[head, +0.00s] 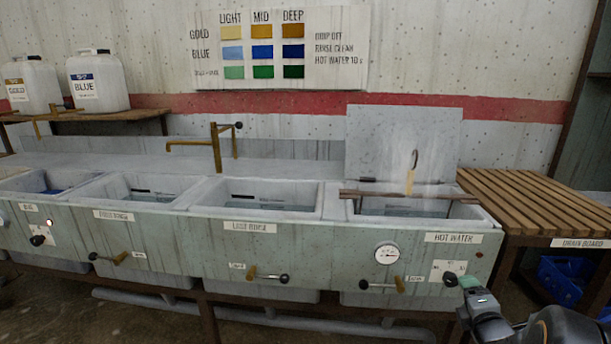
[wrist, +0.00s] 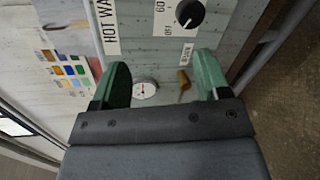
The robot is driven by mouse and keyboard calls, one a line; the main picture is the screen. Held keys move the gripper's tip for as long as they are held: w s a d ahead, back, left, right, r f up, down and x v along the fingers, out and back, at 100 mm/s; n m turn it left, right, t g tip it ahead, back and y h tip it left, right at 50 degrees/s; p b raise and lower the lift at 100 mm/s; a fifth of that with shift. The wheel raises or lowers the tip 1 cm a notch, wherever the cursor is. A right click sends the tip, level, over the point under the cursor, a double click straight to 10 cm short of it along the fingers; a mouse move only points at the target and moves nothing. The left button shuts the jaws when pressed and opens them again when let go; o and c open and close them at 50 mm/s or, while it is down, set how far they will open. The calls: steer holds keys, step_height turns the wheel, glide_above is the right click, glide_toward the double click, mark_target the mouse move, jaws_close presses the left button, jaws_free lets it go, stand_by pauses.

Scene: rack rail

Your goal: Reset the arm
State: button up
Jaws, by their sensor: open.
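My gripper (wrist: 160,88) shows in the wrist view with its two green fingers wide apart and nothing between them. In the head view my gripper (head: 472,290) is at the lower right, in front of the hot water basin's front panel. The black knob (head: 451,279) on that panel is close beside the fingers in the picture; whether they touch it I cannot tell. The wrist view shows the knob (wrist: 189,13) beyond the fingers, with the round gauge (wrist: 145,89) and a brass-ended lever (wrist: 184,80) seen between them.
Several basins stand in a row; the hot water basin (head: 335,207) has a raised lid (head: 403,140) and a rack bar across it. A slatted drain board (head: 535,203) is at right, with a blue crate (head: 560,281) below. A brass tap (head: 215,150) stands behind the basins.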

steer(key=a+r+m+g+p, duration=0.25)
steer(key=r+m+p, duration=0.2)
steer(key=r, duration=0.25)
steer(key=a+r+m+g+p, duration=0.1)
steer(key=a+r+m+p, duration=0.2)
steer(key=r+p, duration=0.35)
steer(key=s+a+r+m+g+y+p, duration=0.1)
steer(key=s+a+r+m+g+p, duration=0.3)
steer(key=s+a+r+p, duration=0.3)
steer(key=s+a+r+m+g+y+p, duration=0.2)
steer(key=s+a+r+m+g+p, duration=0.2)
steer(key=s+a+r+m+p, duration=0.3)
steer(key=a+r+p, duration=0.4)
steer(key=r, duration=0.1)
steer(key=shift+a+g+y, duration=0.2)
steer(key=shift+g+y, duration=0.1)
steer(key=shift+g, duration=0.05)
